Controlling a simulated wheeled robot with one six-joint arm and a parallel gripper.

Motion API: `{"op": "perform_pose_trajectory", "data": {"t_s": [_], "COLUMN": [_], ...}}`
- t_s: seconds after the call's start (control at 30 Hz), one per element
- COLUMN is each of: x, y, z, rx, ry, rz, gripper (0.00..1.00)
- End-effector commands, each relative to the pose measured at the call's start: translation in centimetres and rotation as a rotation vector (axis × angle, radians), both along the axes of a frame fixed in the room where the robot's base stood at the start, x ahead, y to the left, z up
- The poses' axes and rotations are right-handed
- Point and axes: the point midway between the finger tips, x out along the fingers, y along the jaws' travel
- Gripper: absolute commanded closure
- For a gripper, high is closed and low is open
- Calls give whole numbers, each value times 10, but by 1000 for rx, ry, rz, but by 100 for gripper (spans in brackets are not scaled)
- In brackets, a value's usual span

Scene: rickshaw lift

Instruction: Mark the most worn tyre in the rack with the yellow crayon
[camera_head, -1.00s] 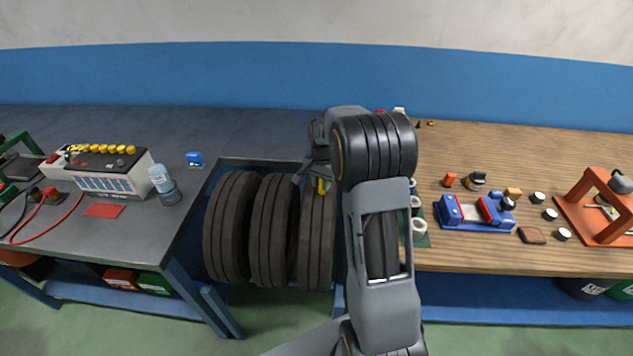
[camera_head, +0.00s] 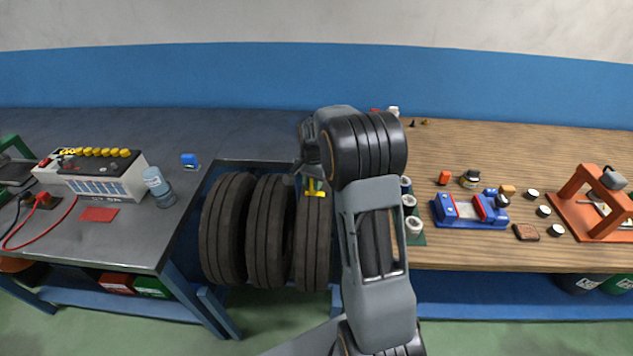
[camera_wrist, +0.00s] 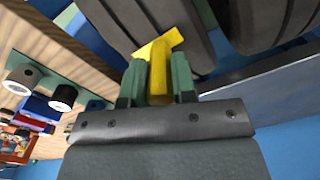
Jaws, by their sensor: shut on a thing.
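Three dark tyres stand side by side in the rack between the benches: left tyre (camera_head: 224,240), middle tyre (camera_head: 268,240) and right tyre (camera_head: 312,245). All show grooves; I cannot tell their depths apart. My gripper (camera_head: 314,180) is over the upper front of the right tyre, shut on the yellow crayon (camera_wrist: 158,78), which points at the tread. A yellow bar (camera_wrist: 168,44) crosses the crayon's end and looks like a mark on the tread; it also shows in the head view (camera_head: 316,194). Whether the crayon touches the rubber is unclear.
The left bench (camera_head: 130,232) holds a charger box (camera_head: 108,186), a bottle (camera_head: 158,188) and a red cloth (camera_head: 99,214). The wooden bench (camera_head: 480,255) on the right holds white-topped cylinders (camera_head: 413,228), a blue vise (camera_head: 470,210) and an orange press (camera_head: 595,215).

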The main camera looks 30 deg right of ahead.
Motion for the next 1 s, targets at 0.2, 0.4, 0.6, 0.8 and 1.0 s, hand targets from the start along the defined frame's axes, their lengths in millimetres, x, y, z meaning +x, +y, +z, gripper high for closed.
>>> {"op": "perform_pose_trajectory", "data": {"t_s": [0.2, 0.4, 0.6, 0.8, 1.0], "x": [3, 3, 2, -1, -3], "y": [5, 4, 3, -2, -5], "z": [1, 1, 1, 0, -1], "rx": [0, 0, 0, 0, 0], "ry": [-1, -1, -1, -1, -1], "rz": [-1, -1, -2, -2, -1], "gripper": [99, 99, 99, 99, 99]}}
